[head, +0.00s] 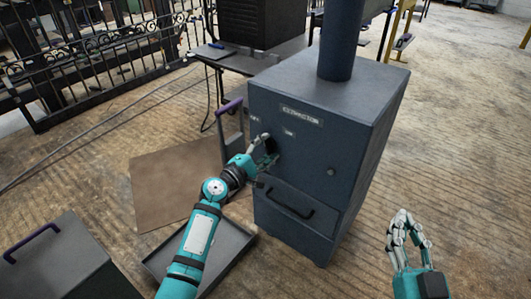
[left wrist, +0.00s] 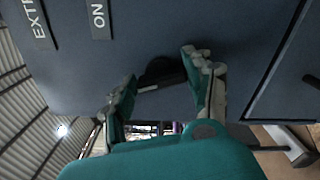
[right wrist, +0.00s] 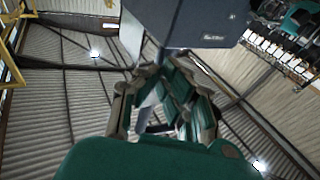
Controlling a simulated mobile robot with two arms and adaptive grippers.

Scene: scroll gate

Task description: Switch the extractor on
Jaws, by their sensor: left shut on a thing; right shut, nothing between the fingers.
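The extractor (head: 345,110) is a dark blue-grey cabinet with a round duct on top and a name plate on its front. Below the plate are two small labels; the ON label (left wrist: 98,18) reads clearly in the left wrist view. My left gripper (head: 266,147) is at the upper front of the cabinet. Its fingers are shut on a dark switch knob (left wrist: 162,72), which sits just below the labels and is mostly hidden in the head view. My right gripper (head: 408,232) is shut and empty, in the air right of the cabinet.
A drawer with a black handle (head: 290,203) is low on the cabinet front. A grey tray (head: 235,252) and a brown sheet (head: 165,180) lie on the floor to its left. A grey box with a purple handle (head: 32,243) is at lower left. Floor to the right is clear.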

